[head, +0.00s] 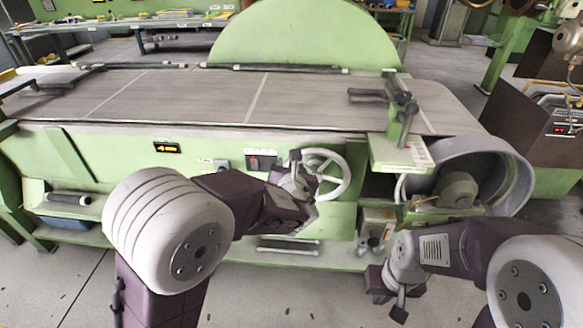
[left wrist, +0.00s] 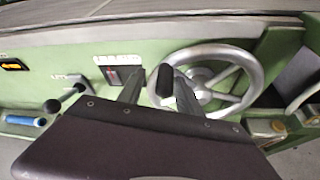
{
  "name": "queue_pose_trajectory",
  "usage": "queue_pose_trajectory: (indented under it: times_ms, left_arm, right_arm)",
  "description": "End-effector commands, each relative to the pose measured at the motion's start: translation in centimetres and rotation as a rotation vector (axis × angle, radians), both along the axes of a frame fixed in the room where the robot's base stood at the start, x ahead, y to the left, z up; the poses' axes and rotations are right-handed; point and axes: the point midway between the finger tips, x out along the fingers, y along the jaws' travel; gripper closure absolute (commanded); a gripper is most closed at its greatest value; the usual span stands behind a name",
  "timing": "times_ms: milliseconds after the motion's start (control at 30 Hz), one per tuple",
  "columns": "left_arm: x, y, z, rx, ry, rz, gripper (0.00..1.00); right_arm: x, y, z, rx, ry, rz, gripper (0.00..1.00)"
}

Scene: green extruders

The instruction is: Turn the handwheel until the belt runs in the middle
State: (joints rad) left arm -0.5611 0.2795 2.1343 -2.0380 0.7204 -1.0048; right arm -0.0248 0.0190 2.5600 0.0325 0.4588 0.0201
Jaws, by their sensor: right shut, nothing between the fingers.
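The grey handwheel (head: 338,186) is on the green front panel of the machine, below the belt. It also shows in the left wrist view (left wrist: 245,62), with a dark handle (left wrist: 165,82) at its left side. My left gripper (head: 300,172) is at the wheel's left side. Its fingers (left wrist: 160,90) stand apart with the handle between them, closer to the right finger; firm contact is not visible. The grey belt (head: 180,95) has pale cross lines and lies close to the front edge. My right gripper (head: 385,293) is shut and empty, low at the machine's right end.
A roller drum (head: 510,175) and a bracket with a clamp (head: 403,105) are at the right end. A lever (left wrist: 65,97) sticks out there. Floor in front is clear.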

Motion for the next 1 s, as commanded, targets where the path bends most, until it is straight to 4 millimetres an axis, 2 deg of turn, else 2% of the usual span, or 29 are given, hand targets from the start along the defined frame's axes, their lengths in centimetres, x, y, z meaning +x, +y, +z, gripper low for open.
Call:
queue_pose_trajectory:
  times_ms: [167, 267, 500, 700, 1000]
  left_arm:
    - [-0.1, -0.1, -0.1, 0.000, 0.002, -0.003, 0.58]
    - [-0.8, -0.3, 0.4, -0.002, 0.001, -0.006, 0.58]
    - [-5.6, -0.8, 2.5, -0.002, 0.001, -0.006, 0.58]
    - [-8.1, -1.0, 3.3, 0.000, 0.001, -0.003, 0.58]
    - [-8.4, -1.0, 3.3, 0.000, 0.001, -0.001, 0.58]
  right_arm:
    - [0.0, 0.0, 0.0, 0.000, 0.000, 0.000, 1.00]
    - [0.0, 0.0, 0.3, 0.000, 0.000, 0.000, 1.00]
    - [0.0, 0.0, 1.6, 0.000, 0.000, 0.000, 1.00]
    - [0.0, 0.0, 2.1, 0.000, 0.000, 0.000, 1.00]
    - [0.0, 0.0, 2.1, 0.000, 0.000, 0.000, 1.00]
